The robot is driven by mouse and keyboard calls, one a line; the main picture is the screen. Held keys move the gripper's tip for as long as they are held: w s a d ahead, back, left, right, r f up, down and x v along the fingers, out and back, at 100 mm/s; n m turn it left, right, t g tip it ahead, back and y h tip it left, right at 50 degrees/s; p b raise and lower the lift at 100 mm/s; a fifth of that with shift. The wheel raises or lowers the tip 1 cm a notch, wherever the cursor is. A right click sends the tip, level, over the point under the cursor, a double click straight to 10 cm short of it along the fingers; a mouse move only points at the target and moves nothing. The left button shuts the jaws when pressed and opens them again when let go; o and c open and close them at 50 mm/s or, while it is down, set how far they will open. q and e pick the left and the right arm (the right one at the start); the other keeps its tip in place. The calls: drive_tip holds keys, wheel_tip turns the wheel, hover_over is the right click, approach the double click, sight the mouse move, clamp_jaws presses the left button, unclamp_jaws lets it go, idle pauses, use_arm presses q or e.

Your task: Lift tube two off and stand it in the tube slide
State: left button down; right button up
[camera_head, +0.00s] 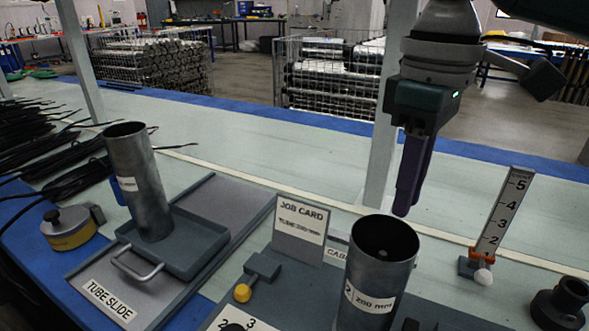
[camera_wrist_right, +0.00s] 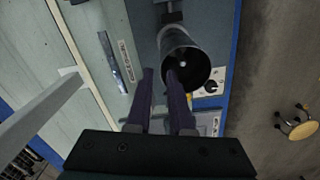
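Another upright tube (camera_head: 137,180) stands in that tray. My left gripper is out of view.
A job card (camera_head: 300,218) stands between the slide and tube two. A numbered count post (camera_head: 502,215) stands at the right, near a dark knob (camera_head: 560,303). A yellow tape-like puck (camera_head: 68,228) and black cables (camera_head: 40,150) lie at the left. The bench behind is clear.

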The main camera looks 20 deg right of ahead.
sight(396, 243)
wheel_tip(396, 243, down, 10)
drive_tip(key=b, duration=0.3)
drive_tip(key=shift+s+r, duration=0.15)
drive_tip(key=shift+c, duration=0.2)
clamp_jaws()
drive_tip(key=shift+r+p, duration=0.75)
drive_tip(key=shift+p, duration=0.55)
idle(3.1)
